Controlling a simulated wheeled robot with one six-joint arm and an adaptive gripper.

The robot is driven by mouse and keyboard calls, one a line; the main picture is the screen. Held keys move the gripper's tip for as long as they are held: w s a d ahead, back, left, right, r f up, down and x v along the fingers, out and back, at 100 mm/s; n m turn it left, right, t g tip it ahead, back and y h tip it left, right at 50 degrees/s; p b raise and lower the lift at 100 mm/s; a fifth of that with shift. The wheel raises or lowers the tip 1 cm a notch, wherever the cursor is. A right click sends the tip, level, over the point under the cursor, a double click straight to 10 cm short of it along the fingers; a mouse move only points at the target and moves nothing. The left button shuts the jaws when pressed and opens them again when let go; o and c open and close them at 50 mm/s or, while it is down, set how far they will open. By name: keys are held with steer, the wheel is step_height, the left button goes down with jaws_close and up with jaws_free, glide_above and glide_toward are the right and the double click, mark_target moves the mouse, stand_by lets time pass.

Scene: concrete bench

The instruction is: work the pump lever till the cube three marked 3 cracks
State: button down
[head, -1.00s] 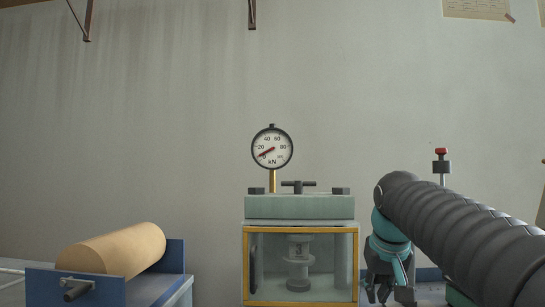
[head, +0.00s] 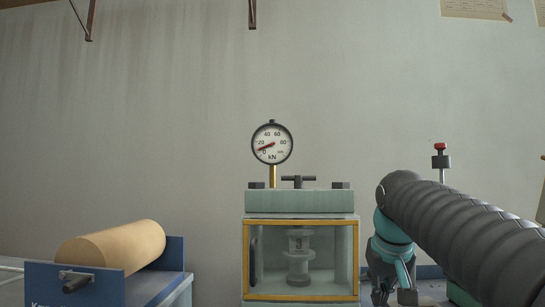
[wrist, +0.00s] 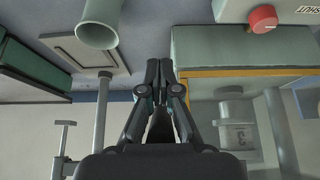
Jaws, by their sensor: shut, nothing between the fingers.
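The grey cube marked 3 (head: 299,244) sits between the round platens inside the press's yellow-framed chamber (head: 247,270). It looks whole, and its 3 also shows in the wrist view (wrist: 237,135). The dial gauge (head: 272,143) above the press has its red needle low, between 0 and 20 kN. My gripper (head: 388,290) hangs right of the chamber, partly cut off by the bottom edge. In the wrist view my gripper (wrist: 160,68) is shut and empty beside the press. I cannot surely identify the pump lever; a pale green tube (wrist: 97,28) shows left of my fingertips.
A red knob (wrist: 262,18) by a SHUT label is at upper right in the wrist view. A red-topped rod (head: 441,150) stands behind my arm. A tan cylinder (head: 112,248) lies in a blue holder (head: 70,284) at left.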

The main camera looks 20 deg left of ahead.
steer(key=shift+s+d+f+b, duration=0.1)
steer(key=shift+s+f+b, duration=0.15)
steer(key=shift+f+b, duration=0.8)
steer(key=shift+s+d+f+b, duration=0.1)
steer(key=shift+s+f+b, duration=0.2)
steer(key=shift+f+b, duration=0.75)
steer(key=shift+s+f+b, duration=0.25)
steer(key=shift+f+b, duration=0.2)
steer(key=shift+f, duration=1.15)
steer(key=shift+r, duration=0.2)
